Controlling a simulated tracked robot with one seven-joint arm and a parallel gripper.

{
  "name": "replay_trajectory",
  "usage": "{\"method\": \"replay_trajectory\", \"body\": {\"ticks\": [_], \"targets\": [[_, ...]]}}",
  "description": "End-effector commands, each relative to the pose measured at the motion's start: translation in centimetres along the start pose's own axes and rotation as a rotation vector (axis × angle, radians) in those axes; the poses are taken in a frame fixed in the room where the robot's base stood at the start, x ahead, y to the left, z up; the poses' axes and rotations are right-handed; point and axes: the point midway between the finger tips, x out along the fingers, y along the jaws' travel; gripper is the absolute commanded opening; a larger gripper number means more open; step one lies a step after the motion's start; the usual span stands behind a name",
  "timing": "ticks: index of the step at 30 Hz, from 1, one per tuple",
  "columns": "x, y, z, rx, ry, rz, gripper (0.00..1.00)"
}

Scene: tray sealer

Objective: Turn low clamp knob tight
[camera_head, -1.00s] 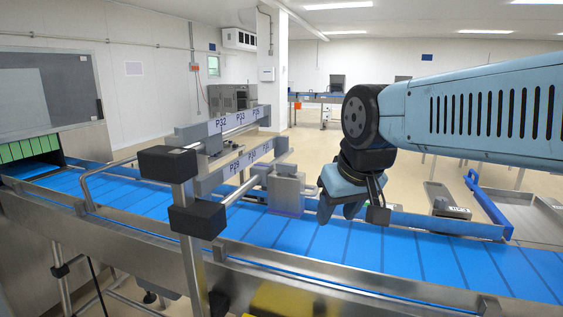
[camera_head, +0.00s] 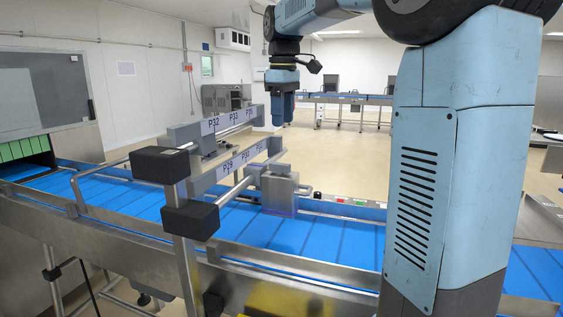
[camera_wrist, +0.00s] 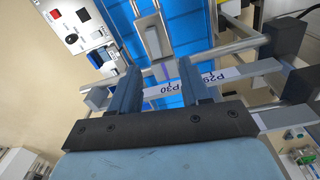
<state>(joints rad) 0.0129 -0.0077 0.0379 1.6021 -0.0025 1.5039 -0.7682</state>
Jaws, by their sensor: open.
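Two black clamp blocks sit one above the other on an upright steel post in the head view, the upper one (camera_head: 160,164) and the lower one (camera_head: 190,218). Each bears a horizontal rod. I cannot make out a separate knob on the lower block. My gripper (camera_head: 283,112) hangs pointing down in the head view, to the right of and higher than both blocks, near the rail ends. In the wrist view my gripper (camera_wrist: 157,75) has its two fingers apart with nothing held between them. The labelled guide rail (camera_wrist: 245,75) passes below the fingers.
The blue conveyor belt (camera_head: 330,236) runs below. A grey metal block (camera_head: 279,189) stands over it, also seen in the wrist view (camera_wrist: 152,42). The rear labelled rail (camera_head: 227,122) is close to my gripper. A control panel (camera_wrist: 80,30) lies at the wrist view's upper left.

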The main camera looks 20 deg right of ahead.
Motion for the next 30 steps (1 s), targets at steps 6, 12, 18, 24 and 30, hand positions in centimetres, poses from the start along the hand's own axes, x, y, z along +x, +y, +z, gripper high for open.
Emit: {"method": "replay_trajectory", "body": {"ticks": [6,12,18,24,30], "targets": [[-0.1,1.8,-1.7,-0.07,-0.026,-0.031,0.47],[1.1,1.9,-1.8,-0.079,-0.03,-0.035,0.47],[4.3,1.8,-1.7,-0.077,-0.03,-0.035,0.47],[7.9,1.6,-1.5,-0.077,-0.031,-0.036,0.47],[11.1,1.5,-1.4,-0.077,-0.03,-0.035,0.47]]}}
